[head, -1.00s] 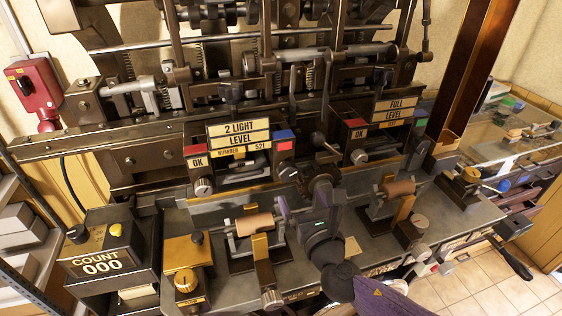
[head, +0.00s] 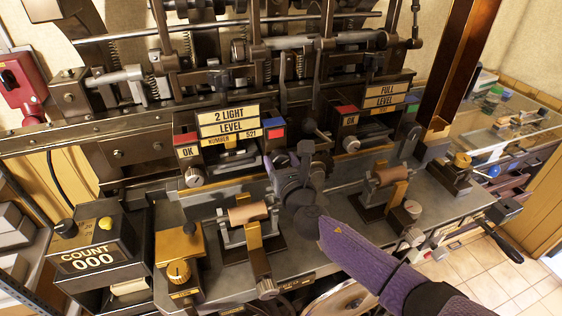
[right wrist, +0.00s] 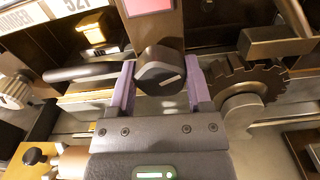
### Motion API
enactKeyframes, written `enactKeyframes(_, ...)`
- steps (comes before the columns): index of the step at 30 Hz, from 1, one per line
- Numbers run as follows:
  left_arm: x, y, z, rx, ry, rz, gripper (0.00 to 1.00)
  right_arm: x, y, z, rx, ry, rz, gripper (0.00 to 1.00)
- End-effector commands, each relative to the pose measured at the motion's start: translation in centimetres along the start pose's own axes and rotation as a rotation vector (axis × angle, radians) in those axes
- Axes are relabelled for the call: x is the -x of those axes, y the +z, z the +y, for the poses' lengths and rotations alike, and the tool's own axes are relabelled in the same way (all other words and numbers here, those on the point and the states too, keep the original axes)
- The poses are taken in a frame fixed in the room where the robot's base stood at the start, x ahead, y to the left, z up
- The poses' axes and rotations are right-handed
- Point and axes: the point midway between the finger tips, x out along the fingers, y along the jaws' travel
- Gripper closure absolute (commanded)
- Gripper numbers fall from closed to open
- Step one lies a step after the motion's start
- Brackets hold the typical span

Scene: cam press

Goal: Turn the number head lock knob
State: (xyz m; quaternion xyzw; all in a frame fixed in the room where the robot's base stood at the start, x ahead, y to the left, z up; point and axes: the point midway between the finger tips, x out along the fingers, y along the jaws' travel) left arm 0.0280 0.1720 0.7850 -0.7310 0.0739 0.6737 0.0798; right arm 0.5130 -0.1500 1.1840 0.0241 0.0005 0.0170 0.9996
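The number head (head: 228,126) shows plates reading "2 LIGHT LEVEL" and "NUMBER 521" in the head view. In the right wrist view a dark round knob with a pale line (right wrist: 160,72) sits below a pink-faced block (right wrist: 149,6) at the number head's right end. My right gripper (right wrist: 159,64) is open, with one purple finger on each side of this knob. Small gaps seem to show between the fingers and the knob. In the head view my right gripper (head: 287,156) is in front of that end and hides the knob. My left gripper is out of view.
A toothed wheel (right wrist: 246,82) stands close to the right finger. A silver knob (head: 194,177) is at the number head's left end. Copper-coloured rollers (head: 249,214) on stands, a yellow-knobbed box (head: 180,248) and a "COUNT 000" box (head: 98,258) line the bench.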

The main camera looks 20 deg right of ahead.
Motion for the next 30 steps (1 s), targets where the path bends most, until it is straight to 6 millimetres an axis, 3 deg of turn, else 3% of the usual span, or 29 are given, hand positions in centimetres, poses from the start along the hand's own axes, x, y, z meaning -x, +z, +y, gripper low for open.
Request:
enactKeyframes(1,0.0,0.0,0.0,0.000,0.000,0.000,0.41,0.0,0.0,0.0,0.000,0.001,0.000,0.58)
enactKeyframes(6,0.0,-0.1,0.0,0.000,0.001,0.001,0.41,0.0,0.0,0.0,0.000,0.001,0.000,0.94)
enactKeyframes(17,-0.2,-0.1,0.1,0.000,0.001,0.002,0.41,0.0,-0.1,0.0,-0.070,0.001,0.001,0.95)
enactKeyframes(30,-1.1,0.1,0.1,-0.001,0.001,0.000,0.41,0.0,-0.2,0.0,-0.441,0.000,0.001,0.95)
